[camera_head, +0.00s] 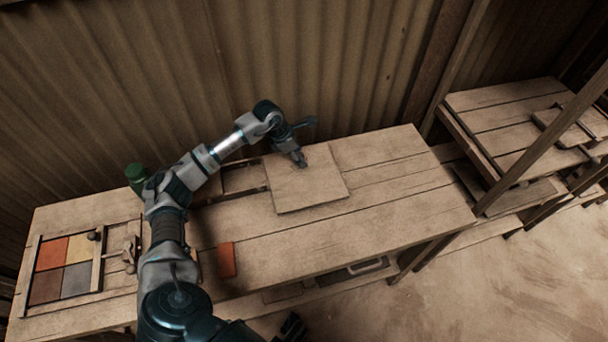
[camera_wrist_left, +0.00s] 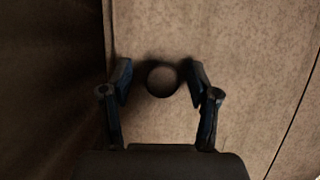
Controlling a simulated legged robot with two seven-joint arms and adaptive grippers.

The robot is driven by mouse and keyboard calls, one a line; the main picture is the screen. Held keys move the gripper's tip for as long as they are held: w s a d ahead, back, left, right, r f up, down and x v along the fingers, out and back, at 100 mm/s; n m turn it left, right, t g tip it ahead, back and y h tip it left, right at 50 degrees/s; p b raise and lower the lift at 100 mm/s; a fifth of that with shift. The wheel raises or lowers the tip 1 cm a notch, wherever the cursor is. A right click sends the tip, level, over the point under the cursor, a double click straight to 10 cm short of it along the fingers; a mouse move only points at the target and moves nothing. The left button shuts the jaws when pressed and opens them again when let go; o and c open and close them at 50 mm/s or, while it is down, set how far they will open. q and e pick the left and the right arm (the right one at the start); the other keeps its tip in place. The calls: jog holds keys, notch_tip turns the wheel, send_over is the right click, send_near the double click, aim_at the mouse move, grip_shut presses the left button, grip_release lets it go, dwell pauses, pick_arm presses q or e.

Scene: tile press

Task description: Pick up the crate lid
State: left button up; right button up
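The crate lid, a square pale wooden board (camera_head: 308,190), lies flat on the long wooden bench. In the left wrist view the board (camera_wrist_left: 230,40) fills most of the picture, with a dark round knob (camera_wrist_left: 162,80) on it. My left gripper (camera_head: 301,160) is over the far part of the lid, pointing down. In the left wrist view its fingers (camera_wrist_left: 158,77) are open, one on each side of the knob, with a visible gap on the left side. A dark part at the bottom edge, perhaps my right gripper (camera_head: 291,327), shows too little to tell its state.
Coloured tiles (camera_head: 65,268) sit in a frame at the bench's left end. The bench (camera_head: 395,195) is clear right of the lid. A corrugated wall is behind.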

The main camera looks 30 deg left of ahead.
pick_arm(q)
jog(key=shift+a, duration=0.15)
jog(key=c, duration=0.8)
jog(key=shift+s, duration=0.1)
grip_shut()
jog(key=shift+d, duration=0.3)
